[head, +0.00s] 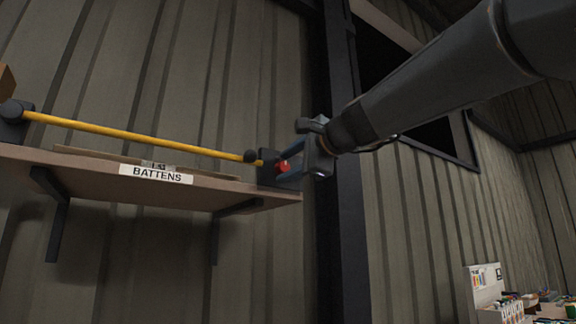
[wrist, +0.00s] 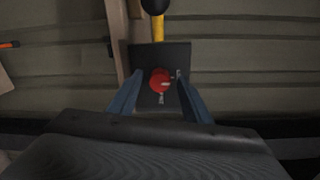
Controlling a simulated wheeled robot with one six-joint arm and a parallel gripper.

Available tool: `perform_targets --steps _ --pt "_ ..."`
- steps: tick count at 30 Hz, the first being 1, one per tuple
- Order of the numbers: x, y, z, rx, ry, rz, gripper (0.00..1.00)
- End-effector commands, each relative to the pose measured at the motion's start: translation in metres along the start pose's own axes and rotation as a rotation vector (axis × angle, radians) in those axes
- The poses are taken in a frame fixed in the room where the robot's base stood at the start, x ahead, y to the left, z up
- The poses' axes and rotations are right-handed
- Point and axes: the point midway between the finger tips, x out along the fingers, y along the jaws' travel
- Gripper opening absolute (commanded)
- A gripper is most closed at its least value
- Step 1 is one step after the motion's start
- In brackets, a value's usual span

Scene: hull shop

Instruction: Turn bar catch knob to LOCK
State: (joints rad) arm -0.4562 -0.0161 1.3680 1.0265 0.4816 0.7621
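The red bar catch knob (head: 283,167) sits on a dark catch block (head: 268,170) at the right end of the shelf. In the wrist view the knob (wrist: 159,80) is in the middle of a dark plate (wrist: 150,54). A pale mark shows on the knob's right side, and small pale marks are on the plate to its right and below it; they are too small to read. My gripper (wrist: 159,75) is open, its blue fingers on either side of the knob with gaps visible. The yellow bar (head: 140,135) runs into the catch block.
The shelf (head: 240,196) labelled BATTENS (head: 156,174) is below the bar. A dark post (head: 343,215) stands right of the shelf end, near my gripper. A cluttered bench (head: 525,305) is at the lower right.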

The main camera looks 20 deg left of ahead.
Motion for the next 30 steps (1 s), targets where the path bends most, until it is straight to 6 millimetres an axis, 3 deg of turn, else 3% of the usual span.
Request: perform_targets --steps 8,21,30 --pt "-0.008 0.0 -0.001 0.0 0.001 -0.002 0.44" --pt "-0.071 0.001 -0.001 0.0 0.001 -0.001 0.44" --pt "-0.078 0.0 0.0 0.0 0.0 0.0 0.44"
